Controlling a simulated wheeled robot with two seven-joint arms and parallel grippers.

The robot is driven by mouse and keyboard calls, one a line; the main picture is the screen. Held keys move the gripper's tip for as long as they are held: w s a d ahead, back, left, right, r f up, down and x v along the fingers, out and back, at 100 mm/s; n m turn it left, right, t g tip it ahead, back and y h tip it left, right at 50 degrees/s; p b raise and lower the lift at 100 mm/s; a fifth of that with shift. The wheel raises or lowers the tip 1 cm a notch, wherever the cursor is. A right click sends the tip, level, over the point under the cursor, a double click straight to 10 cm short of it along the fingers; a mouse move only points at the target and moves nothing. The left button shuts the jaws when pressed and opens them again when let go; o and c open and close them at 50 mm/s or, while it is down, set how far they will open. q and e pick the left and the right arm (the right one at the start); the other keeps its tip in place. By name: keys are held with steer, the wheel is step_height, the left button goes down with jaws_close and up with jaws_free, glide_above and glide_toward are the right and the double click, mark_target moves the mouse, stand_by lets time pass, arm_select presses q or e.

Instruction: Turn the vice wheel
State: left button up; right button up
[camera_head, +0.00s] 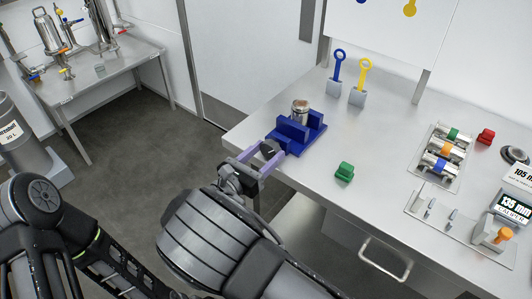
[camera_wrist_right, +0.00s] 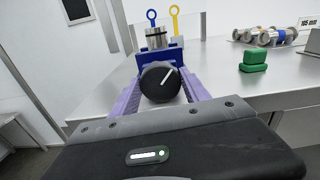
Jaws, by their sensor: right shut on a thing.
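The blue vice (camera_head: 299,135) stands at the front left edge of the steel bench, with a metal cylinder (camera_head: 300,111) upright between its jaws. The black round vice wheel (camera_head: 268,148) faces the bench edge; in the right wrist view the wheel (camera_wrist_right: 160,84) shows a white line slanting up to the right. My right gripper (camera_head: 263,154), with purple fingers, is shut on the vice wheel, one finger on each side of it. My left arm shows at the bottom left, but its gripper is out of view.
A green block (camera_head: 344,172) lies right of the vice. Blue and yellow ring-topped tools (camera_head: 338,66) stand in holders behind it. Several banded cylinders (camera_head: 445,147), a red block (camera_head: 486,136) and displays (camera_head: 512,207) are at the right. The bench between is clear.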

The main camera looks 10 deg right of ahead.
steer(key=c, duration=0.7)
steer(key=shift+c, duration=0.2)
steer(key=shift+m, duration=0.3)
steer(key=m+b, duration=0.3)
steer(key=shift+f+m, duration=0.15)
steer(key=shift+m, duration=0.15)
steer(key=shift+m+b, duration=1.1)
steer(key=shift+m, duration=0.5)
steer(key=o, duration=1.4)
steer(key=shift+s, duration=0.1)
steer(key=shift+d, duration=0.1)
